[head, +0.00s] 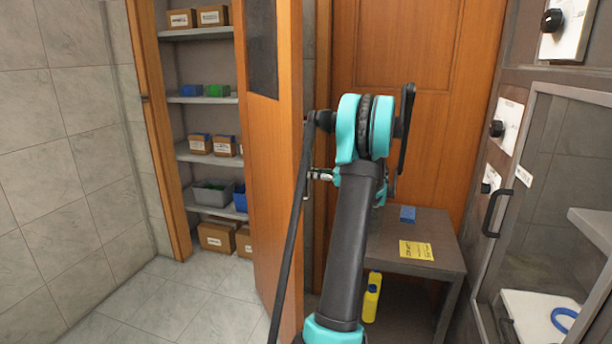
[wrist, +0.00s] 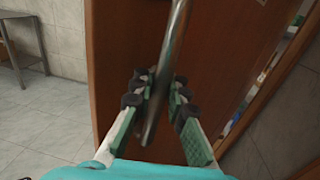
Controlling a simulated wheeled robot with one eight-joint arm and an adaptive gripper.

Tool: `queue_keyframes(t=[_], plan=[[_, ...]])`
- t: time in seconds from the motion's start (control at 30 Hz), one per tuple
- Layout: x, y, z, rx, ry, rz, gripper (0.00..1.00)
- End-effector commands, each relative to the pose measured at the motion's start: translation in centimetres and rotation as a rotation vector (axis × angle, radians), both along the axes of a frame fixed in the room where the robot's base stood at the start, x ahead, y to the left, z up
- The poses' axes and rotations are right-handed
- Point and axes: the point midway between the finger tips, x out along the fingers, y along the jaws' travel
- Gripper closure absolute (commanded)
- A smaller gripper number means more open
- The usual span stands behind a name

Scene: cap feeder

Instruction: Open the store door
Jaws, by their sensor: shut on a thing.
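The store door (head: 275,190) is a brown wooden panel with a dark pane near its top. It stands partly open, swung out from its frame, with the shelves showing to its left. In the wrist view the door (wrist: 225,45) fills the middle. Its handle, a grey metal bar (wrist: 176,40), runs down between the fingers of my gripper (wrist: 158,88). My gripper is shut on this bar, with a finger on each side. In the head view my arm hides most of the gripper and handle.
Store shelves (head: 207,100) hold boxes and bins. The tiled floor (head: 170,300) in front is clear. A grey table (head: 445,265) with a blue block (head: 407,214) and yellow label stands right of my arm. A glass-fronted cabinet (head: 560,150) stands at far right.

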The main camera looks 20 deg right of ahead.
Motion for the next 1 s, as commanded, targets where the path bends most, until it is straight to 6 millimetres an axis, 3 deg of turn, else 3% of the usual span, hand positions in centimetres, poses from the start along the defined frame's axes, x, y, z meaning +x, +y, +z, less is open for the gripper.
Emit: queue_keyframes(t=[0.07, 0.1, 0.27, 0.67, 1.0], plan=[[-0.4, 0.0, -0.2, -0.003, 0.003, 0.004, 1.00], [-0.4, 0.0, -0.2, -0.002, 0.003, 0.004, 0.83], [-0.3, 0.0, -0.1, -0.001, 0.002, 0.003, 0.65], [-0.5, -0.6, 0.0, -0.001, 0.001, 0.001, 0.65], [-4.1, -5.8, -0.1, -0.001, 0.001, -0.002, 0.65]])
